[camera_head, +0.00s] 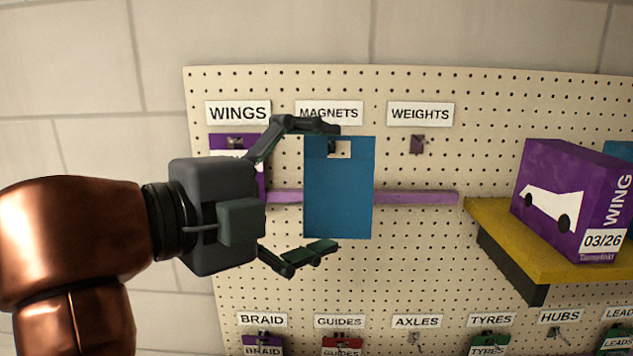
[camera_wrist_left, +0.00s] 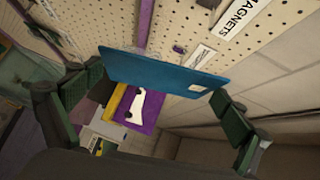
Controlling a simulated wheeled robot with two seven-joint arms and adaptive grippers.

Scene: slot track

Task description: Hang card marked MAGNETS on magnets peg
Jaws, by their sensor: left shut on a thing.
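A plain blue card (camera_head: 338,200) stands upright in front of the pegboard, below the MAGNETS sign (camera_head: 329,113). No lettering shows on its visible face. It has a small square hole near its top edge, and a dark piece, perhaps the magnets peg (camera_head: 332,147), shows at the hole's left side. My left gripper (camera_head: 312,190) is shut on the card, one finger at its top edge and one at its bottom edge. The card (camera_wrist_left: 160,72) also spans between the fingers in the left wrist view. Whether the peg passes through the hole I cannot tell. My right gripper is out of view.
The WEIGHTS peg (camera_head: 417,145) is bare on the right. A purple WINGS card (camera_head: 240,142) hangs on the left, partly behind my gripper. A purple rail (camera_head: 415,197) crosses behind the card. A yellow shelf (camera_head: 490,222) with a purple box (camera_head: 560,200) juts out at right.

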